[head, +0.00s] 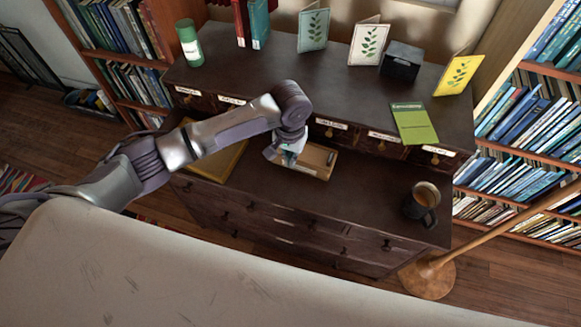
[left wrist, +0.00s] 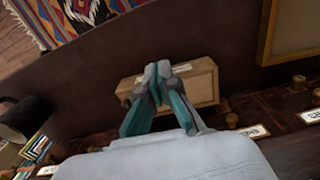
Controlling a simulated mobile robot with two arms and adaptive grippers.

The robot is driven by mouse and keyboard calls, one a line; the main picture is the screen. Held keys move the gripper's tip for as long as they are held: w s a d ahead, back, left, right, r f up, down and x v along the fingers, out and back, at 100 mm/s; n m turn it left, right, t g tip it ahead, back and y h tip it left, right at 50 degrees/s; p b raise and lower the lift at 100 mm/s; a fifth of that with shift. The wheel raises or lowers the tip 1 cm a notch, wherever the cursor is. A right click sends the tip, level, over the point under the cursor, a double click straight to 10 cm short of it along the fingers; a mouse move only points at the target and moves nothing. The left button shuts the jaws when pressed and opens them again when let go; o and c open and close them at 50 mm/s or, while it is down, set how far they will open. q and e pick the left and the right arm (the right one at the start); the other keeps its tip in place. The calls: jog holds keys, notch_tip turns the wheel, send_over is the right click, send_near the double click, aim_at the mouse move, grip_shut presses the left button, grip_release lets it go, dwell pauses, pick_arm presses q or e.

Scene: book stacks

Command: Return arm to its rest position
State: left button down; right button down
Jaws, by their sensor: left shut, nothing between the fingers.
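My left arm reaches in from the left in the head view, and its gripper (head: 287,157) hangs over the dark wooden desk (head: 370,205). In the left wrist view the gripper (left wrist: 157,68) is shut and empty, its fingertips together. Below or just beyond it is a small light wooden drawer (head: 318,159) with a label, pulled out from the row of small drawers. The drawer also shows behind the fingers in the left wrist view (left wrist: 200,85). The gripper hides part of it, and I cannot tell whether they touch. My right gripper is not in view.
Cards, a black box (head: 402,61) and a green bottle (head: 189,43) stand on the upper shelf. A dark mug (head: 421,203) stands on the desk's right end. Bookshelves flank the desk. A wooden pole rises from a round base (head: 428,279).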

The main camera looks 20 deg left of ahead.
pick_arm(q)
jog(key=s+d+m+t+h, duration=0.25)
jog(key=s+d, duration=0.35)
jog(key=s, duration=0.7)
jog(key=s+a+r+n+t+y, duration=0.1)
jog(key=s+a+r+n+y, duration=0.15)
jog(key=s+a, duration=1.05)
notch_tip(320, 180, down, 24)
jog(key=w+m+g, duration=0.1)
jog(key=s+a+f, duration=0.2)
jog(key=s+f, duration=0.6)
jog(key=f, duration=0.1)
jog(key=s+a+f+g, duration=0.1)
jog(key=s+a+f, duration=0.1)
jog(key=s+f, duration=0.6)
jog(key=shift+s+f, duration=0.35)
jog(key=shift+s, duration=0.25)
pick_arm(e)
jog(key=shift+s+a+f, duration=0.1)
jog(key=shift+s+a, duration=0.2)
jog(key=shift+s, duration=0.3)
